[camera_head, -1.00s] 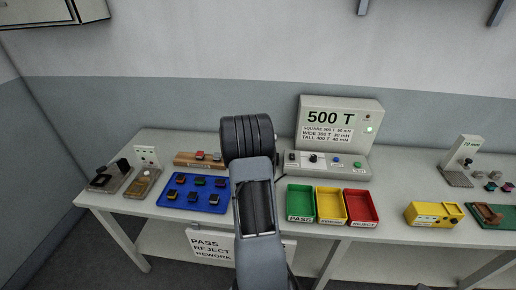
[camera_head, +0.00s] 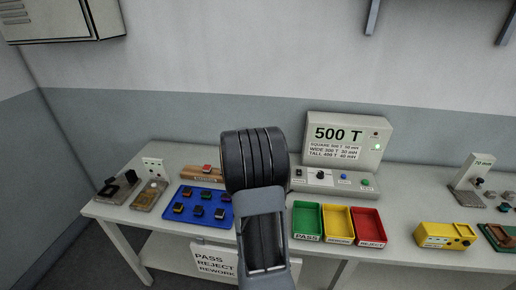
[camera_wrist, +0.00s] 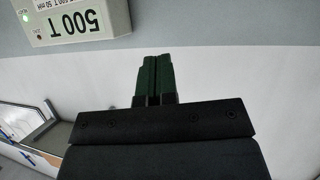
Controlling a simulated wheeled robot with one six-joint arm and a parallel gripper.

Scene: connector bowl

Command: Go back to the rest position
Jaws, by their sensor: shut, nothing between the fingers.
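My gripper (camera_wrist: 154,80) shows in the wrist view with its two dark green fingers side by side, shut and with nothing between them. The wrist view looks toward the wall, and the grey station box with the "500 T" display (camera_wrist: 80,22) appears upside down at its upper left. In the head view my arm rises in the lower middle and stands in front of the bench; my gripper is hidden there behind my own arm.
The bench (camera_head: 150,228) holds a blue tray (camera_head: 187,217) with several connectors, and green (camera_head: 307,220), yellow (camera_head: 338,222) and red (camera_head: 369,225) bins. The display box (camera_head: 345,140) stands behind the bins. A yellow device (camera_head: 440,235) sits at right. A wall cabinet (camera_head: 60,20) hangs upper left.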

